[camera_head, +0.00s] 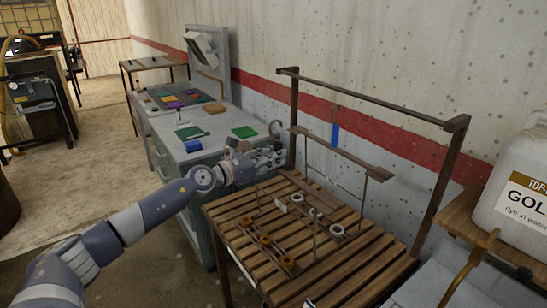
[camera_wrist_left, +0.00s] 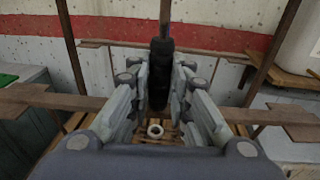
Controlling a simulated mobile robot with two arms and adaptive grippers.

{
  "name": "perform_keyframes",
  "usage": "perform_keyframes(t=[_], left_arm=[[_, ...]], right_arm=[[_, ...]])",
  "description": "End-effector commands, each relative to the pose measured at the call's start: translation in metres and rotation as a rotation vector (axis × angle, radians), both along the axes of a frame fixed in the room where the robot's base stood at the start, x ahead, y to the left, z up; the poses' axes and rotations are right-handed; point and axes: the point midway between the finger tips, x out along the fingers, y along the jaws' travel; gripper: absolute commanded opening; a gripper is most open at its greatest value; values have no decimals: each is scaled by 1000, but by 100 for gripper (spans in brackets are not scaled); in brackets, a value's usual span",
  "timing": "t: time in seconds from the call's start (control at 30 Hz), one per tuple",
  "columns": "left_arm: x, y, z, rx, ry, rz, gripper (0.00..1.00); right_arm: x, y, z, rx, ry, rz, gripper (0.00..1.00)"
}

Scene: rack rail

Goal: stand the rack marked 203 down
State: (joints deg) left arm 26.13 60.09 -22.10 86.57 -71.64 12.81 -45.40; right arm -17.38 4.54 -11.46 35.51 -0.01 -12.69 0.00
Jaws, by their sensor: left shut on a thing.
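My left gripper (camera_head: 281,154) is at the back left corner of the slatted table, beside a brown bar with wide ends (camera_head: 340,152). In the left wrist view (camera_wrist_left: 160,100) its fingers close around a dark upright piece, which I take as part of a rack. A brown bar with broad ends (camera_wrist_left: 30,97) runs crosswise there, partly hidden by my gripper. Below, a rack with orange-brown rings (camera_head: 265,240) and pale cups (camera_head: 337,231) are at the slats, among thin upright rods. A small white tag (camera_head: 281,208) shows, but no number is readable. My right gripper is not in view.
The slatted table (camera_head: 350,285) has bare slats at its front right. A tall dark frame (camera_head: 375,99) stands at its back, with a blue tag (camera_head: 335,135) hanging. A grey bench (camera_head: 212,150) stands left; a white jug (camera_head: 515,195) is at the right.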

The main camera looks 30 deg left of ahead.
Motion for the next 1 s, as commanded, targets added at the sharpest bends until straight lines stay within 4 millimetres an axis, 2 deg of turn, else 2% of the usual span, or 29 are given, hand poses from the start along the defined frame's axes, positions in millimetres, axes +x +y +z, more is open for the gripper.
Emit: perform_keyframes(t=[0.57, 0.6, 0.67, 0.7, 0.93, 1.0], left_arm=[[0, 0, -3, -2, -6, 2, 0], [0, 1, -2, -2, -6, 2, 25], [0, 1, -2, -2, -6, 2, 39], [0, 0, -3, -1, -5, 1, 42], [0, 0, -5, -1, -2, 0, 42], [0, -1, -8, 0, 5, -2, 58]], right_arm=[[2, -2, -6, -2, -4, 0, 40], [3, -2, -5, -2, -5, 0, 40], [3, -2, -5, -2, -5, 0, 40], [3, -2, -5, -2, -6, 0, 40], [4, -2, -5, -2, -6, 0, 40], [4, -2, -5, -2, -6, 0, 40]])
